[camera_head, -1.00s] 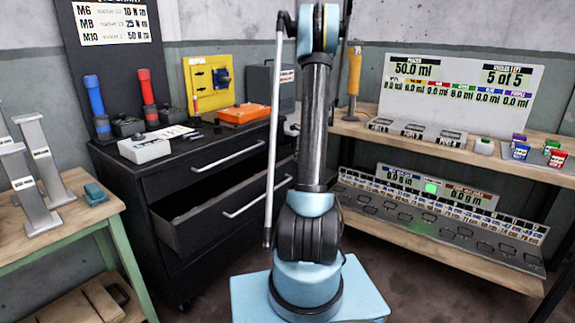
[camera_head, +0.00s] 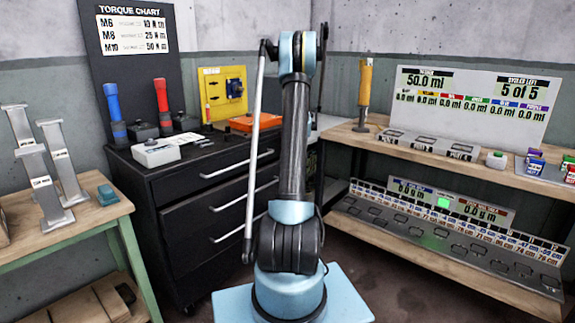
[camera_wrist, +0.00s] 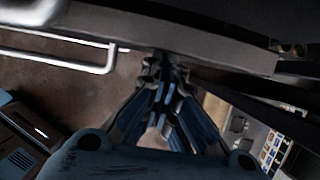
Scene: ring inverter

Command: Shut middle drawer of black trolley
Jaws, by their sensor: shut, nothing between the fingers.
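The black trolley (camera_head: 160,190) stands left of centre in the head view. Its middle drawer (camera_head: 195,222) now looks flush with the front, with a pale bar handle (camera_head: 247,208). The top drawer (camera_head: 200,180) also looks flush. My own arm covers the right part of the trolley front. My gripper (camera_wrist: 165,66) shows in the wrist view with its fingers together and empty. Its tips are at a dark horizontal drawer face (camera_wrist: 215,58), seemingly touching it. A pale bar handle (camera_wrist: 60,60) lies left of the tips. My gripper is hidden in the head view.
A wooden bench (camera_head: 55,235) with grey stands is at the left. A wooden shelf unit (camera_head: 450,170) with display panels is at the right. The trolley top holds a blue and a red tool, a grey box (camera_head: 156,153) and an orange case (camera_head: 255,122).

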